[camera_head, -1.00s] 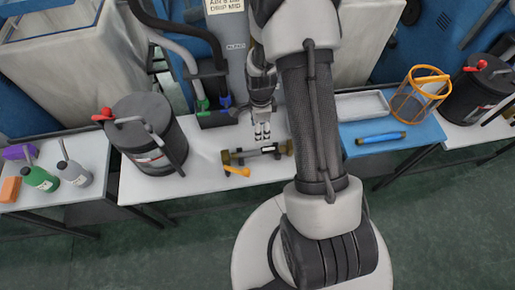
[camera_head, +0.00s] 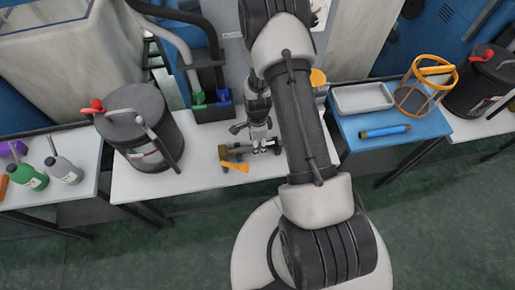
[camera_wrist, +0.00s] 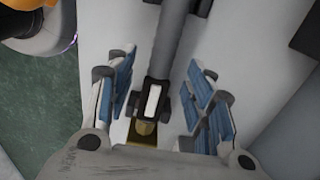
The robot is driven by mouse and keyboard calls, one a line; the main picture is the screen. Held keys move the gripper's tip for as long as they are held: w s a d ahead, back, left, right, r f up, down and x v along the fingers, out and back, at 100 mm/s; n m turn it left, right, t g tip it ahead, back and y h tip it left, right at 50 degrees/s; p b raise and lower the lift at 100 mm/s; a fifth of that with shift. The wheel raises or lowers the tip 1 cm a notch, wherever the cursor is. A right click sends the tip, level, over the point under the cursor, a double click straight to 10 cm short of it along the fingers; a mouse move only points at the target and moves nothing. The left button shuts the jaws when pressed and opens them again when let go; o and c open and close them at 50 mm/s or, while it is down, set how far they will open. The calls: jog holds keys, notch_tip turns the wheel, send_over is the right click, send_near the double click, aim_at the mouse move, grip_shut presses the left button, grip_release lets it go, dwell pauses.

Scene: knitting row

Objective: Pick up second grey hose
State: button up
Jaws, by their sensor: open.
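A short grey hose (camera_wrist: 171,45) with a brass end and a white-marked dark clamp lies on the white bench. In the head view its brass end (camera_head: 224,153) shows left of my gripper, and the rest is partly hidden by my gripper and arm. My gripper (camera_head: 264,146) points down at the hose. In the wrist view my gripper (camera_wrist: 160,105) is open, with one blue-padded finger on each side of the hose and visible gaps between.
A yellow-orange handled piece (camera_head: 236,167) lies just in front of the hose. A dark canister (camera_head: 138,125) stands left on the white bench (camera_head: 190,180).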

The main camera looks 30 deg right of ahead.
notch_tip(320, 180, down, 2)
jog(key=shift+f, duration=0.15)
jog(key=shift+c, duration=0.4)
grip_shut()
